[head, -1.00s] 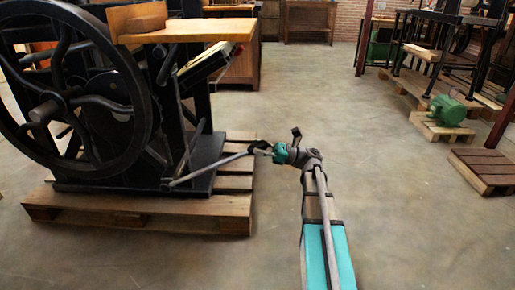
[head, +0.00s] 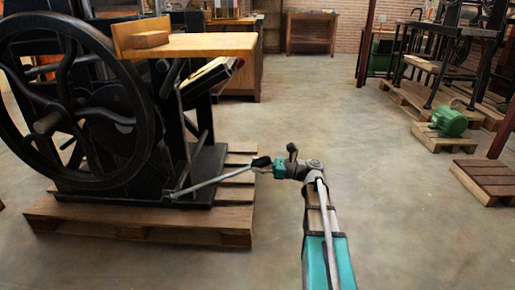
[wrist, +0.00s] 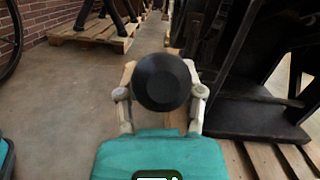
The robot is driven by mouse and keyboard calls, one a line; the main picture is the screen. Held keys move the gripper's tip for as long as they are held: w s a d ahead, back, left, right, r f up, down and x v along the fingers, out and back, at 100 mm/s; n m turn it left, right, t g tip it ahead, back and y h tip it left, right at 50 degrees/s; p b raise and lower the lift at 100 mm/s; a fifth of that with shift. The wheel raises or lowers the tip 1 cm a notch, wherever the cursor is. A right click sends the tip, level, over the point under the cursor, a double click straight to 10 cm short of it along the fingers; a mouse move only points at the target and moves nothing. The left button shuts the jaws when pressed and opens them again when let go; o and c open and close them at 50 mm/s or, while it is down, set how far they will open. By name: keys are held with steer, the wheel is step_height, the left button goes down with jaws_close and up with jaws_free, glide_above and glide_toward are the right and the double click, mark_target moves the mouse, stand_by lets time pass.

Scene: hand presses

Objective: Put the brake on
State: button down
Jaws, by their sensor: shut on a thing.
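The black hand press (head: 110,125) stands at left with its large spoked wheel. A grey lever rod (head: 215,183) runs from low on the press, out to the right and slightly upward, to a black knob (head: 261,161). My gripper (head: 266,164) is shut on this knob, beyond the right edge of the press base. In the wrist view, the round black knob (wrist: 162,82) sits between the two pale fingers of my gripper (wrist: 161,98). It hides the rod behind it.
The press stands on a wooden pallet (head: 140,231); its wooden board (head: 200,45) overhangs above. A green motor (head: 448,118) on a small pallet and a brown slatted pallet (head: 485,181) are at right. The concrete floor between is clear.

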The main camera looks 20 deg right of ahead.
steer(key=s+a+f+n+g+h+p, duration=0.4)
steer(key=s+a+f+n+h+p, duration=0.1)
steer(key=a+f+n+h+p, duration=0.4)
steer(key=s+a+r+n+g+h+p, duration=0.3)
steer(key=s+r+n+h+p, duration=0.4)
steer(key=s+n+h+p, duration=0.25)
steer(key=w+d+r+n+y+p, duration=0.1)
steer(key=w+d+r+n+p, duration=0.5)
steer(key=w+r+p, duration=0.2)
steer(key=w+d+r+n+y+p, duration=0.2)
steer(key=w+d+r+n+p, duration=0.5)
steer(key=r+p, duration=0.6)
steer(key=shift+w+r+p, duration=0.15)
steer(key=shift+w+p, duration=0.2)
steer(key=shift+w, duration=0.4)
steer(key=shift+d+n, duration=0.1)
steer(key=shift+n, duration=0.15)
